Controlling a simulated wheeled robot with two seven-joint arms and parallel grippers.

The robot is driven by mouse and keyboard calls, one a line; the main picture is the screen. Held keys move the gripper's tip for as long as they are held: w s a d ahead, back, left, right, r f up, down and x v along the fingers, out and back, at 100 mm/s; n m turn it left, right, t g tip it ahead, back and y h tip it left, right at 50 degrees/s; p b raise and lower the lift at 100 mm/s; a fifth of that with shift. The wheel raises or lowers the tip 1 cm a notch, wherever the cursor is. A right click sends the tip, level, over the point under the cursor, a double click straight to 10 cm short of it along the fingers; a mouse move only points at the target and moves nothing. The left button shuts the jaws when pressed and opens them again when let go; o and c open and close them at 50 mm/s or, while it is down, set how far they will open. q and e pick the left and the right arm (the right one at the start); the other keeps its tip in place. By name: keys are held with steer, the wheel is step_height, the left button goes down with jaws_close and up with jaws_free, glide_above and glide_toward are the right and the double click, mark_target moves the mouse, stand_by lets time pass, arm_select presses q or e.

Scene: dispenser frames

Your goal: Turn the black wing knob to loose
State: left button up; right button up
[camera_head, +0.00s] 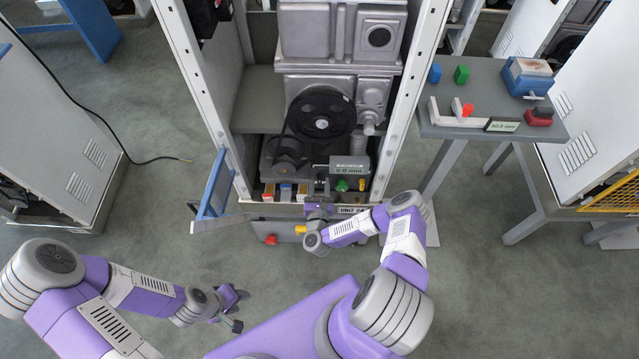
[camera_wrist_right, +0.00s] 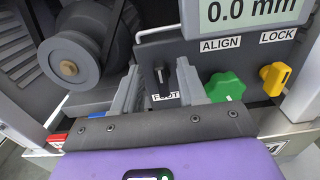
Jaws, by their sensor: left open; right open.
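The black wing knob (camera_wrist_right: 160,76) sits on the dark panel in the right wrist view, above a white label that is partly covered and seems to read FOOT. Its wing stands roughly upright. My right gripper (camera_wrist_right: 158,90) is open, with one grey finger on each side of the knob in the picture; I cannot tell whether either finger touches it. In the head view my right gripper (camera_head: 318,200) is at the low front panel of the dispenser frame and the knob is hard to make out there. My left gripper (camera_head: 236,306) is open and empty above the floor.
A green knob (camera_wrist_right: 226,87) labelled ALIGN and a yellow knob (camera_wrist_right: 276,77) labelled LOCK are to the right of the black knob. A display (camera_wrist_right: 252,14) reading 0.0 mm is above. A small table (camera_head: 478,90) with parts stands at right. A blue-edged door (camera_head: 213,190) hangs open at left.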

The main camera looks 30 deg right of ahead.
steer(key=shift+w+d, duration=0.35)
steer(key=shift+w, duration=0.25)
jaws_close()
